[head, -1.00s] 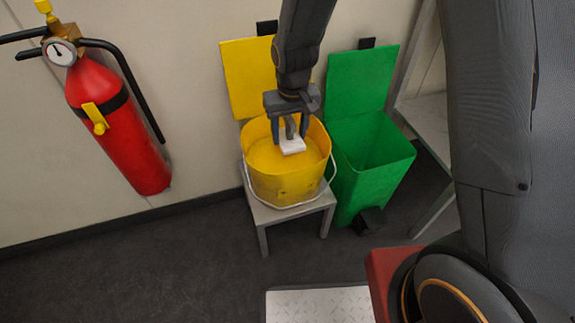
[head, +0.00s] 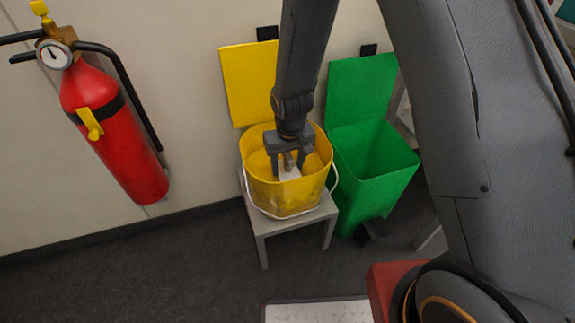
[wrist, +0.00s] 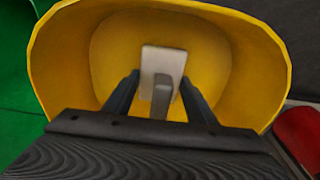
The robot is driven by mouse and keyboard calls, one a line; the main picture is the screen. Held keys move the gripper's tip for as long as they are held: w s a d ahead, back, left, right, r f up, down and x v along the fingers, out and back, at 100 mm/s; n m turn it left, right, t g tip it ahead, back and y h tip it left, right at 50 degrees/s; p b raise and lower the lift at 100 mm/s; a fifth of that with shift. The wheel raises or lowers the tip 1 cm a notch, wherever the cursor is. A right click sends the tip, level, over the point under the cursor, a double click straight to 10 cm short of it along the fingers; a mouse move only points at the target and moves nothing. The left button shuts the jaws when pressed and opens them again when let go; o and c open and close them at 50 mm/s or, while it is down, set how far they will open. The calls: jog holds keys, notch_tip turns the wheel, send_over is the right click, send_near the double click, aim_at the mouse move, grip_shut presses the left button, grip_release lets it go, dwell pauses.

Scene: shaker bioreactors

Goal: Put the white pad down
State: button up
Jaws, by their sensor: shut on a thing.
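The white pad (head: 289,173) is between the fingers of my gripper (head: 288,168), inside the mouth of a yellow bucket (head: 288,194). My gripper points down and is shut on the pad. In the wrist view the pad (wrist: 163,62) shows between the two dark fingers (wrist: 160,98), with a grey piece in front of its lower part. The bucket's yellow inner wall (wrist: 240,60) surrounds it there. I cannot tell whether the pad touches the bucket's bottom.
The bucket stands on a small grey stool (head: 262,223). A green bin (head: 375,175) with its lid up stands to the right. A yellow lid panel (head: 248,85) is behind the bucket. A red fire extinguisher (head: 115,135) hangs on the left wall. Dark floor (head: 150,275) lies clear in front.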

jog(key=shift+f, duration=0.15)
jog(key=o, duration=1)
jog(key=shift+o, duration=0.2)
jog(key=r+p, duration=0.1)
jog(key=r, duration=0.3)
jog(key=s+r+p, duration=0.1)
jog(key=r, duration=0.3)
jog(key=r+p, duration=0.1)
jog(key=r, duration=0.3)
jog(key=shift+s+d+r, duration=0.25)
jog(key=shift+r, duration=0.1)
jog(key=s+d+r, duration=0.3)
jog(key=s+r, duration=0.6)
jog(key=s, duration=0.1)
jog(key=s+d+r+g, duration=0.1)
jog(key=s+d+r, duration=0.2)
jog(key=s+r, duration=0.6)
jog(key=shift+s+d+r, duration=0.35)
jog(key=shift+s+d, duration=0.05)
jog(key=shift+s, duration=0.8)
